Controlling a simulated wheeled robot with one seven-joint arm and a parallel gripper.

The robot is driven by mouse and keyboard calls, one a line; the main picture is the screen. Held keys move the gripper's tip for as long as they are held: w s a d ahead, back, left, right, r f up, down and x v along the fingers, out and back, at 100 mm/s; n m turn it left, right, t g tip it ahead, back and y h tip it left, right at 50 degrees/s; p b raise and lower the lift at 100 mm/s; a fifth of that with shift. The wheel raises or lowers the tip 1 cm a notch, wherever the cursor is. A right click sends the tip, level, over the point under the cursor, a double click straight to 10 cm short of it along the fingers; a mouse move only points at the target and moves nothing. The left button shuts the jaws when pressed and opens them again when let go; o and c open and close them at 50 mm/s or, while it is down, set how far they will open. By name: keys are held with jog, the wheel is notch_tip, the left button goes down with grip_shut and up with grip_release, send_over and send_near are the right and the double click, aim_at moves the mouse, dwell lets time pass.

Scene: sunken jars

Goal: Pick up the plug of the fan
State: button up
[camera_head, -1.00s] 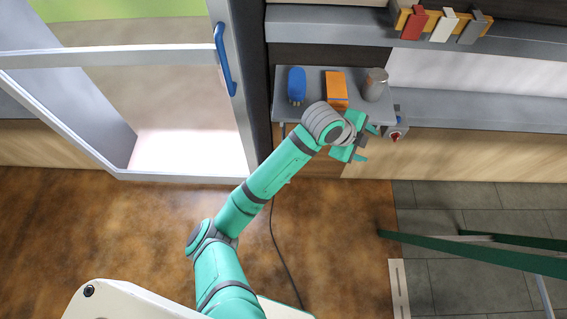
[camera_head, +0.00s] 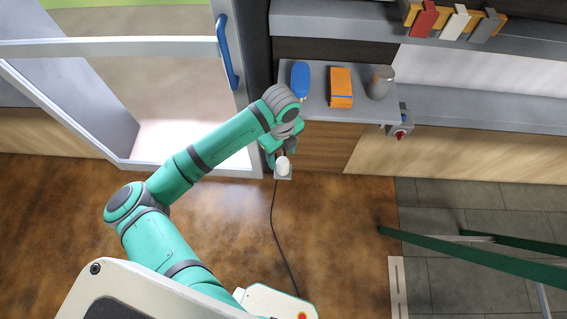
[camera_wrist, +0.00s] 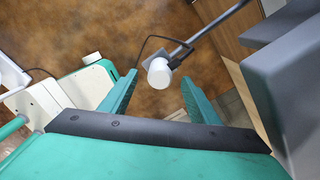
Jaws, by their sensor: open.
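The plug seems to be the white rounded piece (camera_head: 283,166) by the shelf unit's front left corner in the head view, with a dark cable running down from it. The fan itself is not recognisable.
A blue item (camera_head: 300,80), an orange box (camera_head: 341,86) and a grey canister (camera_head: 381,82) stand on the grey shelf (camera_head: 318,110) just above my gripper. A door with a blue handle (camera_head: 227,52) is at left.

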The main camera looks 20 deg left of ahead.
aim_at(282, 164)
notch_tip(282, 164, down, 2)
jog(key=shift+w+d+f, duration=0.1)
jog(key=shift+w+f, duration=0.05)
jog(key=shift+f, duration=0.1)
notch_tip(282, 164, down, 5)
jog(key=shift+c, duration=0.7)
jog(key=c, duration=1.1)
jog(key=shift+r, duration=0.1)
